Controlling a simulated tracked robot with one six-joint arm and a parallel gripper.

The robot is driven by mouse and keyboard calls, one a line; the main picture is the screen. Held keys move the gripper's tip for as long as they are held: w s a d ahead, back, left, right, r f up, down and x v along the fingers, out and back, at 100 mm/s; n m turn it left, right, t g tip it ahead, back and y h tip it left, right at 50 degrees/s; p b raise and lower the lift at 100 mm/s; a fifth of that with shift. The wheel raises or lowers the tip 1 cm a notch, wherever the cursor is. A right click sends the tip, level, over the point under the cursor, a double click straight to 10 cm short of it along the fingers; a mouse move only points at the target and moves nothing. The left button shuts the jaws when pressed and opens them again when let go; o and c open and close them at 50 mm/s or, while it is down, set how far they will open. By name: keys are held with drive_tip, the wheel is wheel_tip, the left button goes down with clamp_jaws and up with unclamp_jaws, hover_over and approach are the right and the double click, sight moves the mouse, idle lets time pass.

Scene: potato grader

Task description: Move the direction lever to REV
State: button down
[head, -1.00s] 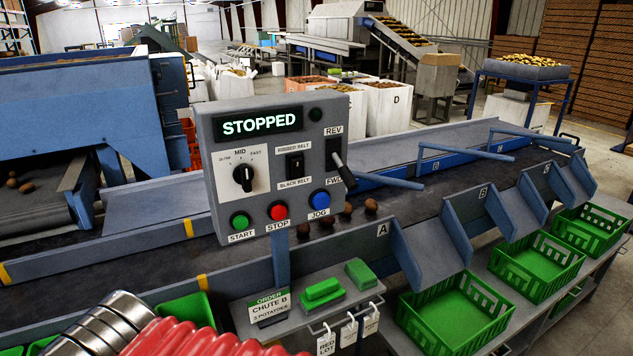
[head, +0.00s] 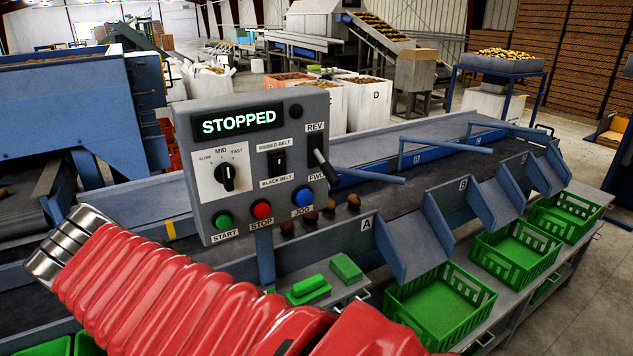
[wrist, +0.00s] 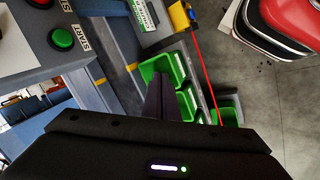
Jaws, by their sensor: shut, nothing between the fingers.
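The direction lever (head: 321,168) is on the right side of the grey control panel (head: 205,205) in the head view. Its dark handle slants down from its slot, away from the REV label (head: 315,127) and toward the FWD label, which it partly covers. The panel's screen (head: 238,122) reads STOPPED. My gripper (wrist: 161,92) shows in the wrist view with its dark fingers together and empty. It is apart from the lever, which is outside that view. Part of the panel with the green START button (wrist: 61,39) shows at the upper left there.
My red-sleeved arm crosses the lower left of the head view. The panel also has a speed knob (head: 227,177), a belt switch (head: 279,162), a red STOP button (head: 262,209) and a blue JOG button (head: 303,197). Green crates (head: 440,318) stand below the chutes at right.

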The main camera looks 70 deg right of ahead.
drive_tip(key=s+d+r+n+g+h, duration=0.1)
drive_tip(key=s+d+r+g+h, duration=0.15)
drive_tip(key=d, duration=0.45)
drive_tip(key=s+d+r+n+g+h, duration=0.1)
drive_tip(key=s+d+r, duration=0.15)
drive_tip(key=d, duration=0.45)
drive_tip(key=n+g+h, duration=0.2)
drive_tip(key=g+h, duration=0.1)
drive_tip(key=g, duration=0.2)
approach(326, 168)
wheel_tip(326, 168, down, 2)
drive_tip(key=w+a, duration=0.1)
drive_tip(key=w, duration=0.1)
drive_tip(key=shift+s+a+f+y, duration=0.1)
drive_tip(key=shift+s+a+y, duration=0.05)
drive_tip(key=shift+y, duration=0.1)
drive_tip(key=shift+x, duration=5.05)
drive_tip(key=shift+a, duration=0.2)
drive_tip(key=shift+s+d, duration=0.1)
drive_tip(key=shift+d, duration=0.05)
